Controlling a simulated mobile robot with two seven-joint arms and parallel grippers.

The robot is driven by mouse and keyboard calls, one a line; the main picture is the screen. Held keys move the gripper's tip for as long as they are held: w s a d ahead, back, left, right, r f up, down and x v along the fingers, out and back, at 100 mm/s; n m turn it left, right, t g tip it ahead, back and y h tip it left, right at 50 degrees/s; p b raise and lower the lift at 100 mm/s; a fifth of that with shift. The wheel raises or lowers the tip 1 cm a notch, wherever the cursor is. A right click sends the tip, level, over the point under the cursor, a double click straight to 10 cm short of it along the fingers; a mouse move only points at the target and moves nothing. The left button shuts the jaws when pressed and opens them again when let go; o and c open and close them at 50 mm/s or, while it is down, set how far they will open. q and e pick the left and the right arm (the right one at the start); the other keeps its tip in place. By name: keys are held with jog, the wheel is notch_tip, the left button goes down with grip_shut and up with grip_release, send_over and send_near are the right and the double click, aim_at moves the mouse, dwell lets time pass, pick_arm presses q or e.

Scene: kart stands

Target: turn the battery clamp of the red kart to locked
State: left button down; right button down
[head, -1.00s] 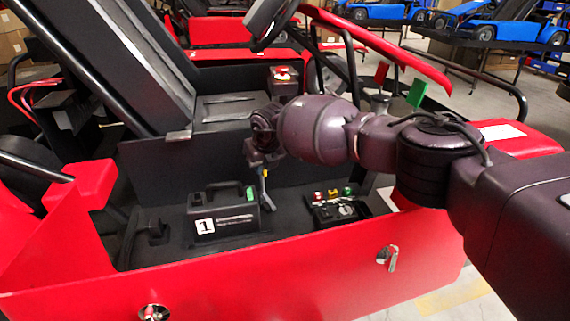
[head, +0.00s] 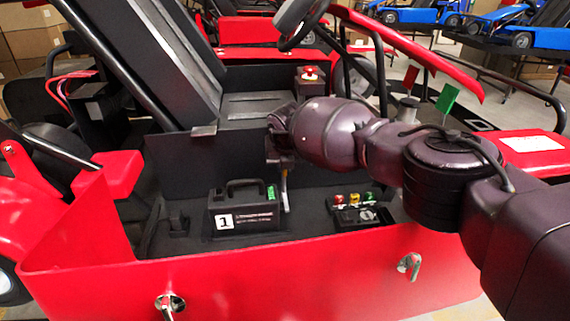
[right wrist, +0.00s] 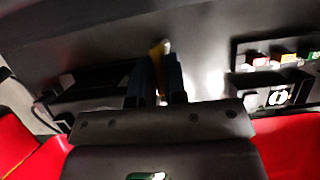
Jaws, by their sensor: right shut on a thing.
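A black battery (head: 240,210) with a handle, a white "1" label and a green tag sits on the red kart's floor. The battery clamp's yellow-and-grey lever (head: 284,190) stands nearly upright at the battery's right side. My right gripper (head: 282,168) comes down from above onto its top and hides part of it. In the right wrist view, the gripper's dark fingers (right wrist: 158,88) are shut on the lever, and its yellow part (right wrist: 157,54) shows between them. The clamp's base and any lock marking are too small to tell. My left gripper is not in view.
A small black panel (head: 358,215) with red, yellow and green parts lies right of the lever. The red side wall (head: 250,275) with two metal latches runs along the front. The black seat (head: 258,108) is behind.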

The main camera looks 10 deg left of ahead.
jog(key=c, duration=1.3)
grip_release()
jog(key=shift+r, duration=0.1)
jog(key=shift+o, duration=0.7)
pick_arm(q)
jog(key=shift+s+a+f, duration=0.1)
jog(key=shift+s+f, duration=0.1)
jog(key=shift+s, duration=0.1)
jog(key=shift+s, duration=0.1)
